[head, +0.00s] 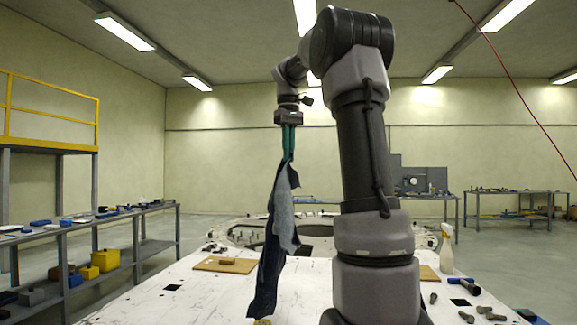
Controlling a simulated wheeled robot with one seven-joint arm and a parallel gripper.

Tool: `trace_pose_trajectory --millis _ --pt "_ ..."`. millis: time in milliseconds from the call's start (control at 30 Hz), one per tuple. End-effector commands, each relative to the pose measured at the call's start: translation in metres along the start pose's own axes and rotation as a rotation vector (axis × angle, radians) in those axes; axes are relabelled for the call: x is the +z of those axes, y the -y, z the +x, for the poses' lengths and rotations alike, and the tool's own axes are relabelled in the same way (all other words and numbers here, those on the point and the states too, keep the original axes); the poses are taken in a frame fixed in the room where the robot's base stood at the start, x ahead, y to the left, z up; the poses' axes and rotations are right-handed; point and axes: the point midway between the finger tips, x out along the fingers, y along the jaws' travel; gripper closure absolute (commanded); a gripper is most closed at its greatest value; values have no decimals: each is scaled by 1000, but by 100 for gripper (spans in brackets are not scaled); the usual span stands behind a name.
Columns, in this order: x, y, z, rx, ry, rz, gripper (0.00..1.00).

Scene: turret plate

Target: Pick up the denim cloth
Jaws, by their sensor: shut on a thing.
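My gripper (289,146) has green fingers and points straight down in the middle of the head view. It is shut on the top of the denim cloth (268,245), a dark blue cloth with a paler grey-blue side showing. The cloth hangs down in a long narrow drape over the white plate (180,285). Its lower end is near a small yellow thing (262,321) at the bottom edge of the picture. I cannot tell whether the cloth's lower end touches the plate.
A wooden board (212,265) with a brown piece on it lies left of the cloth. A spray bottle (446,248) stands at the right, with several small parts and a dark cylinder (470,287) near it. A loaded shelf bench (100,245) runs along the left.

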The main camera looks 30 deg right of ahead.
Motion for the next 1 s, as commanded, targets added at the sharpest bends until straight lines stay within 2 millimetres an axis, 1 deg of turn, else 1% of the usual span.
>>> trace_pose_trajectory --millis 33,133,200,300,400,1000 --pt "-2 0 -13 2 -4 1 100" --pt "-2 0 -38 2 -5 0 100" --pt "-1 0 -52 2 -4 2 100" --pt "-1 0 -66 1 -2 1 100" --pt "0 0 -70 1 -2 0 100" --pt "0 0 -69 1 -1 0 100"
